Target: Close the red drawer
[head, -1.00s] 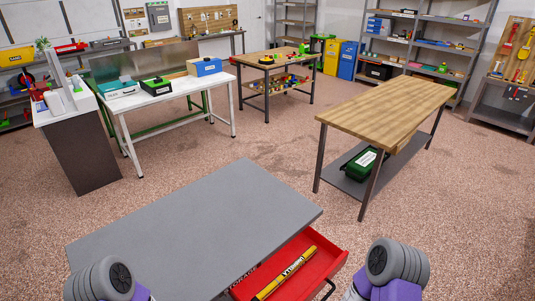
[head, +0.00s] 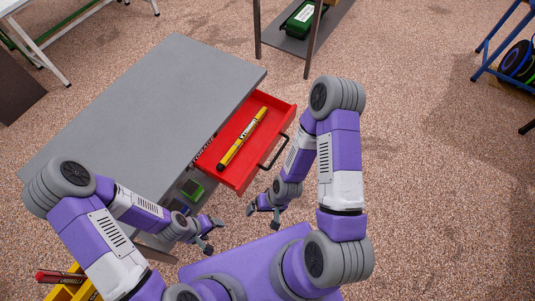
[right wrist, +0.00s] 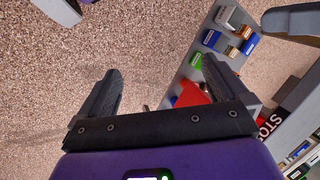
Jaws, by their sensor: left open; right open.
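The red drawer (head: 235,172) sticks out open from the right side of the grey-topped steel toolchest (head: 150,110). A yellow marker-like tool (head: 243,138) lies in it. The drawer's dark bar handle (head: 273,153) is on its outer front. My right gripper (head: 263,216) is open and empty, below the drawer front in the picture and apart from the handle. Its two spread fingers also show in the right wrist view (right wrist: 158,82), with a small red patch partly hidden behind the right finger. My left gripper (head: 211,236) is open and empty, beside the toolchest's lower part.
A workbench with a green case (head: 302,18) on its lower shelf stands at the top. A yellow bin with tools (head: 70,285) is at the lower left. A blue rack with dark discs (head: 515,62) is at the right edge. The floor right of the drawer is clear.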

